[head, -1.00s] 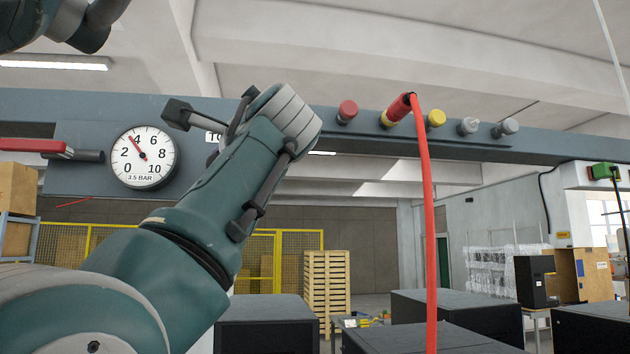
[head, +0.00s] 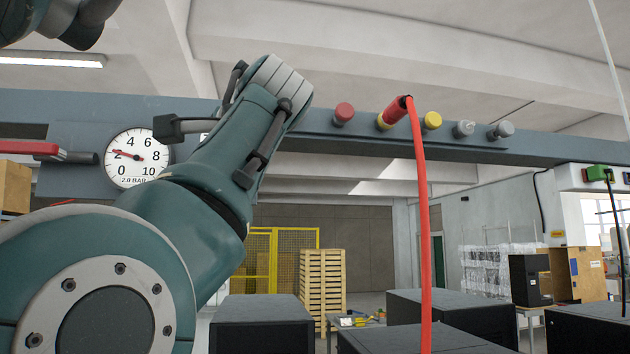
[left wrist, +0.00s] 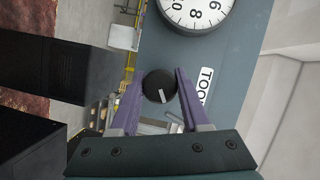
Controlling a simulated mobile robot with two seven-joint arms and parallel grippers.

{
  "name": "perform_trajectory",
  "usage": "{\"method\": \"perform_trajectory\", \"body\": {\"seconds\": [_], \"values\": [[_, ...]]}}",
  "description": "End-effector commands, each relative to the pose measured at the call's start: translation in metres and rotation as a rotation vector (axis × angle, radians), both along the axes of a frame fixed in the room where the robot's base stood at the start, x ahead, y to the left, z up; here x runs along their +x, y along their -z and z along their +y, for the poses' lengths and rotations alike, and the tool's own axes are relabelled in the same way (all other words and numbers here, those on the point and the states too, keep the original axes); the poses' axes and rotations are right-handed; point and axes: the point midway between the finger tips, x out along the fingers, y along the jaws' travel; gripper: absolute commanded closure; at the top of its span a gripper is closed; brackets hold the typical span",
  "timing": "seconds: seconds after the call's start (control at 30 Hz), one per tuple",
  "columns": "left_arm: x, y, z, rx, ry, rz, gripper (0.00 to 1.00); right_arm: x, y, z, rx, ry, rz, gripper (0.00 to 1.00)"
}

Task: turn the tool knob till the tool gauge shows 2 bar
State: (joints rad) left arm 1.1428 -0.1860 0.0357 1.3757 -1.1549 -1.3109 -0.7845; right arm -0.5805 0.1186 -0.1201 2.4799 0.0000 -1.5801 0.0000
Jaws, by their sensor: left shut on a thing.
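The tool gauge (head: 137,157) is a round white dial on the grey beam at the left of the head view. Its needle points at 2 and its readout shows 2.0 BAR. The left wrist view shows part of the dial (left wrist: 196,14) at the top. The tool knob (left wrist: 159,86) is black and round with a pale mark, beside a partly hidden "TOO..." label (left wrist: 204,85). My left gripper (left wrist: 159,80) is shut on the knob, with one purple finger on each side. In the head view my left arm hides the knob. My right gripper is out of view.
Right along the beam sit a red knob (head: 343,114), a red plug with a hanging red hose (head: 420,220), a yellow fitting (head: 431,121) and grey fittings. A red-handled lever (head: 30,148) lies left of the gauge. Dark boxes (head: 262,322) stand below.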

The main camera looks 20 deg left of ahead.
Motion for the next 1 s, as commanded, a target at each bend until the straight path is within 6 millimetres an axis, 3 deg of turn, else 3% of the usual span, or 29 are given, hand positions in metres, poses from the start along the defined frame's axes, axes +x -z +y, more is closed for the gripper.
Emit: {"method": "perform_trajectory", "body": {"seconds": [0.23, 0.27, 0.5, 0.8, 1.0], "values": [[-0.001, -0.001, 0.001, 0.001, -0.004, -0.001, 1.0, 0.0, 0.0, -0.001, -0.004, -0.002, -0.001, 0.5], [-0.001, -0.001, 0.001, 0.001, -0.004, -0.001, 0.52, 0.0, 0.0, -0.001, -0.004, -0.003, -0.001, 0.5], [0.0, 0.0, 0.001, 0.0, -0.002, 0.0, 0.24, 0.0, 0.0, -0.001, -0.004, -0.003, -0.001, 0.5], [-0.002, 0.001, -0.002, 0.001, 0.0, 0.0, 0.24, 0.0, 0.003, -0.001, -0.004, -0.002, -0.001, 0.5], [-0.019, 0.002, -0.027, 0.0, 0.003, -0.005, 0.24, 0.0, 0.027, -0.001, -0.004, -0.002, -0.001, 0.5]]}}
